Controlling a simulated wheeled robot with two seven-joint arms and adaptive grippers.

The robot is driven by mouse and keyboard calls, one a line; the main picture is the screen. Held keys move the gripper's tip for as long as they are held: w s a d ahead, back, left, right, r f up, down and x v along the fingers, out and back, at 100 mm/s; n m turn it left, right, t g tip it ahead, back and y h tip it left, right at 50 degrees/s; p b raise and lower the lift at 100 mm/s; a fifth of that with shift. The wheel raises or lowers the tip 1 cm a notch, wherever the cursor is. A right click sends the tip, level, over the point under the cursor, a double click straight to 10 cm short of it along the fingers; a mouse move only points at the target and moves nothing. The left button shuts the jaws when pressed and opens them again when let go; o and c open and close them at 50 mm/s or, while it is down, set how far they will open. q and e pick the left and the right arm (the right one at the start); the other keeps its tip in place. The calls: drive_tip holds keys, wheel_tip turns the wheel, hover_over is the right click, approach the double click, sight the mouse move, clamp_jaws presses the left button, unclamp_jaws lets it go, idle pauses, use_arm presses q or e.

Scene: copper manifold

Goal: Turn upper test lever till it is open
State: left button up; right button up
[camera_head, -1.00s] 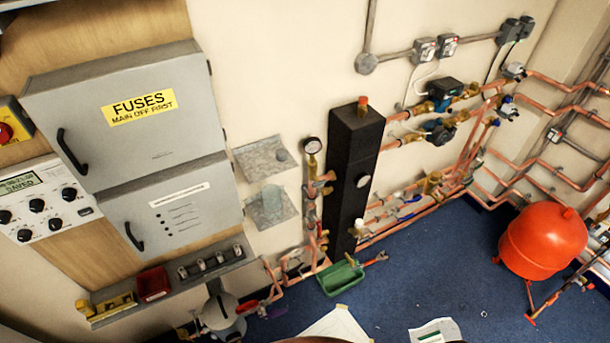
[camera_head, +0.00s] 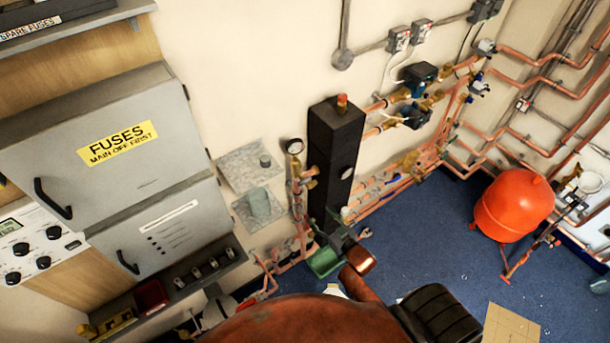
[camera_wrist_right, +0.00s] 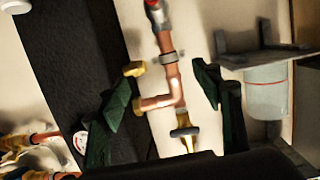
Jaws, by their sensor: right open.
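My right gripper (camera_head: 338,240) is in front of the lower part of the black column (camera_head: 332,150), by the copper pipework. In the right wrist view its two dark green fingers (camera_wrist_right: 160,100) are spread with a gap between them. A bent copper pipe (camera_wrist_right: 168,75) runs through that gap, behind the fingers. I cannot tell which part is the upper test lever. No finger visibly grips anything. My left gripper is out of view.
Grey fuse boxes (camera_head: 150,225) hang on the left wall. Grey brackets (camera_head: 250,168) are beside the pipes. A green tray (camera_head: 324,262) lies below the gripper. A red tank (camera_head: 513,207) stands at right on the blue floor (camera_head: 430,230), which has clear room.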

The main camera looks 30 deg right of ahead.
sight(306, 182)
wheel_tip(306, 182, up, 13)
drive_tip(key=w+t, duration=0.2)
drive_tip(key=shift+t+y, duration=0.3)
drive_tip(key=shift+y, duration=0.2)
drive_tip(key=w, duration=0.2)
drive_tip(key=w+a+p, duration=0.1)
drive_tip(key=w, duration=0.3)
drive_tip(key=shift+w+a+r+p, duration=0.2)
drive_tip(key=shift+w+a+p, duration=0.05)
drive_tip(key=shift+w+p, duration=0.15)
drive_tip(key=shift+w, duration=0.5)
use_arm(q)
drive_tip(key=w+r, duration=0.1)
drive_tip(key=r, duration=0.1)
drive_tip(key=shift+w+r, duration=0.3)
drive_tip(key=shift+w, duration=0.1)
use_arm(e)
drive_tip(key=shift+w+f, duration=0.1)
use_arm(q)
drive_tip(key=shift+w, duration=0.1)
use_arm(e)
drive_tip(key=shift+c, duration=0.4)
drive_tip(key=c, duration=1.1)
